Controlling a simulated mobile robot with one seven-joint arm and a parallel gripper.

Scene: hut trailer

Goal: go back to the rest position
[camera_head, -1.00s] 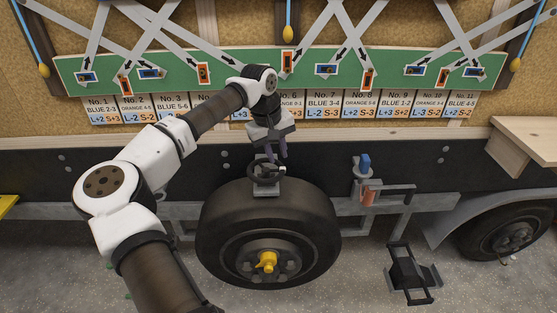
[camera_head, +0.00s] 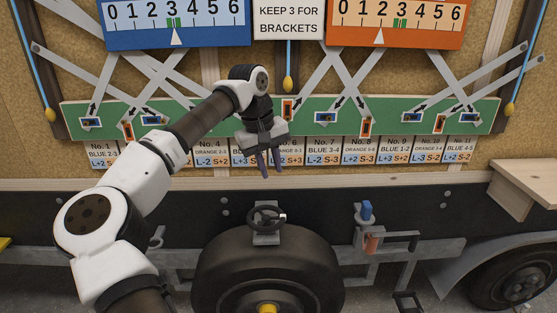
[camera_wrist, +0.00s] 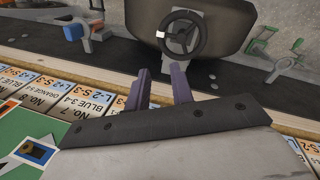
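My gripper (camera_head: 270,163) hangs in front of the green board, pointing down, above the small black handwheel (camera_head: 266,217) on the trailer frame. Its two purple fingers stand apart with nothing between them. In the wrist view the fingers (camera_wrist: 162,88) also show a gap, and the handwheel (camera_wrist: 181,34) lies beyond the tips, not touched.
A green board (camera_head: 220,130) with small blue and orange switches runs across the wall above numbered cards (camera_head: 325,150). A blue-topped fitting (camera_head: 366,211) and a wooden ledge (camera_head: 535,180) are to the right.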

